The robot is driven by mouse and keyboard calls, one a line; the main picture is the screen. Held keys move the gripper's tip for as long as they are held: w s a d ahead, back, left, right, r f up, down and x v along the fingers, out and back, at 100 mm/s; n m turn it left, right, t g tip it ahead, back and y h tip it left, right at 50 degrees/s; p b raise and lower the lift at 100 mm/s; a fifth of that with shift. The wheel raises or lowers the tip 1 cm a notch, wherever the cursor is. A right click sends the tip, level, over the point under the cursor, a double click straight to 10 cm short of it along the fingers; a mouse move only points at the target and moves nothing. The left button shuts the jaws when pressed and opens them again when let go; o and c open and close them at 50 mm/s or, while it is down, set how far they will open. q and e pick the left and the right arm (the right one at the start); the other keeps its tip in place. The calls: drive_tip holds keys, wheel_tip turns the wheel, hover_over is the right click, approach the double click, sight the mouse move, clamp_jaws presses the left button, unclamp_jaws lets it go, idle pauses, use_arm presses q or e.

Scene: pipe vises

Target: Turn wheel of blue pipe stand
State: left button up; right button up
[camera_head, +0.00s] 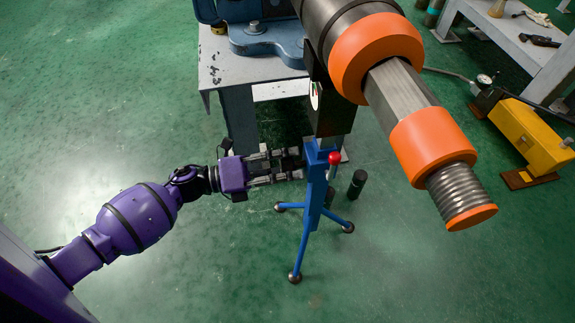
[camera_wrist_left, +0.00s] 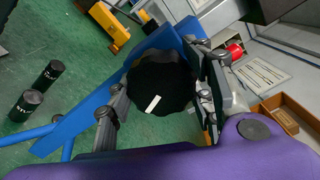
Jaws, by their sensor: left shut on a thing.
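The blue pipe stand (camera_head: 316,185) stands upright on the floor on its splayed legs, right of my left gripper (camera_head: 300,163) in the head view. A red ball knob (camera_head: 335,158) shows on its right side. In the left wrist view the stand's black, lobed wheel (camera_wrist_left: 160,72) with a white mark sits between the fingers of my left gripper (camera_wrist_left: 160,95). The gripper is shut on the wheel, with one finger on each side of it. In the head view the gripper mostly hides the wheel. My right gripper is not in view.
A thick pipe with orange rings (camera_head: 375,50) runs above the stand. A grey table (camera_head: 215,75) with a blue vise (camera_head: 265,38) stands behind my gripper. A black cylinder (camera_head: 357,184) is right of the stand, and a yellow machine (camera_head: 530,135) is far right.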

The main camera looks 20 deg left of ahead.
use_arm(q)
drive_tip(key=o, duration=1.2)
drive_tip(key=shift+s+d+f, duration=0.1)
drive_tip(key=shift+s+f, duration=0.05)
drive_tip(key=shift+f, duration=0.15)
drive_tip(key=shift+c, duration=0.2)
drive_tip(key=shift+r, duration=0.1)
drive_tip(key=v, duration=1.2)
